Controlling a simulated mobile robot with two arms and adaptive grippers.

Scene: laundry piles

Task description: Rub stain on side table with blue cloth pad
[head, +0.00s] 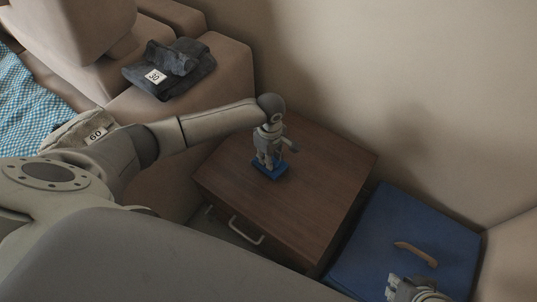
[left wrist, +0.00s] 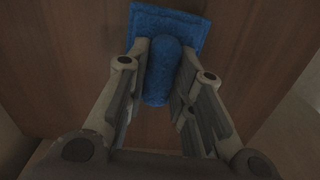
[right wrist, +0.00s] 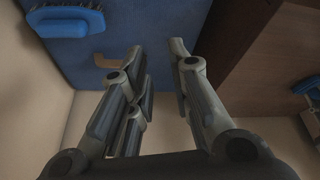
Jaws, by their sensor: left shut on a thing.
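The side table (head: 325,165) has a brown wooden top. My left gripper (head: 268,157) points down over it and is shut on the blue cloth pad (head: 269,172). The pad lies at or very near the tabletop, towards its left back part. In the left wrist view, the pad (left wrist: 188,22) is a flat blue slab with a rounded grip between my fingers. I see no stain on the visible tabletop; the area under the pad is hidden. My right gripper (right wrist: 157,50) is open and empty, above the blue surface right of the table.
The blue box or lid (head: 385,235) right of the table bears a tan handle-like piece (head: 416,254). A blue brush (right wrist: 65,20) shows in the right wrist view. Folded dark clothes (head: 170,72) lie on the sofa (head: 228,70). A wall stands behind the table.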

